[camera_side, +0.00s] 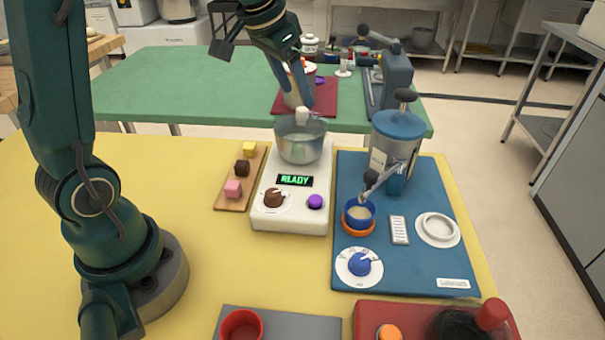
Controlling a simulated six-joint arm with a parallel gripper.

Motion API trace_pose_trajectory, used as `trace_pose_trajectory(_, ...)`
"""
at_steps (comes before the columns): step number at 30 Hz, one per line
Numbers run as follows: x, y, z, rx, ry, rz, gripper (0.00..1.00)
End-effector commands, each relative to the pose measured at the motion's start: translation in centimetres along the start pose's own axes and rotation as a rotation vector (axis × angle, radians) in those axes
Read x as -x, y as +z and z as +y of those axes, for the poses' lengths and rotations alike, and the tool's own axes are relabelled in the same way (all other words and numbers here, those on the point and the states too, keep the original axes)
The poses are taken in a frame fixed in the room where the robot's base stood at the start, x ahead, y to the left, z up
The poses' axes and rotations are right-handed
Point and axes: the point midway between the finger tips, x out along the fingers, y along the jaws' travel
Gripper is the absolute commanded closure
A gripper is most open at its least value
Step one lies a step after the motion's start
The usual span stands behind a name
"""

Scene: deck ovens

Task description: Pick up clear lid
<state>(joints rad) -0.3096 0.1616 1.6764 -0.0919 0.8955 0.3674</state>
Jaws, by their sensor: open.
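The clear lid (315,121) sits on top of a see-through grey bowl (299,146) and has a white knob (302,115) at its middle. The bowl stands at the back of a white appliance (270,218) with a screen reading "READY". My gripper (298,97) points down just above the knob, with its two fingers apart and nothing held between them. Whether a fingertip touches the knob, I cannot tell. The lid's far edge is hard to make out.
A wooden board (228,200) with several small cubes lies left of the appliance. A blue mat (400,274) on the right holds a blue-topped grinder (397,133), a blue cup (359,211) and a white ring (437,229). A green table (170,85) stands behind.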

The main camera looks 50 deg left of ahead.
Motion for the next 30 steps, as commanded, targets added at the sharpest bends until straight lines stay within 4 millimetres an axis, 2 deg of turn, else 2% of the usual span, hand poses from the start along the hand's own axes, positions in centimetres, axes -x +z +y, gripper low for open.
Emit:
trace_pose_trajectory(13,-5.0,0.6,-0.4,0.015,0.0,-0.024,0.36)
trace_pose_trajectory(18,-5.7,0.6,-0.4,0.015,-0.001,-0.021,0.36)
trace_pose_trajectory(24,-5.7,0.5,-0.4,0.015,-0.002,-0.02,0.36)
trace_pose_trajectory(25,-5.7,0.5,-0.4,0.015,-0.002,-0.02,0.44)
trace_pose_trajectory(29,-5.7,0.5,-0.4,0.015,-0.002,-0.019,0.93)
trace_pose_trajectory(30,-5.7,0.5,-0.4,0.015,-0.002,-0.019,1.0)
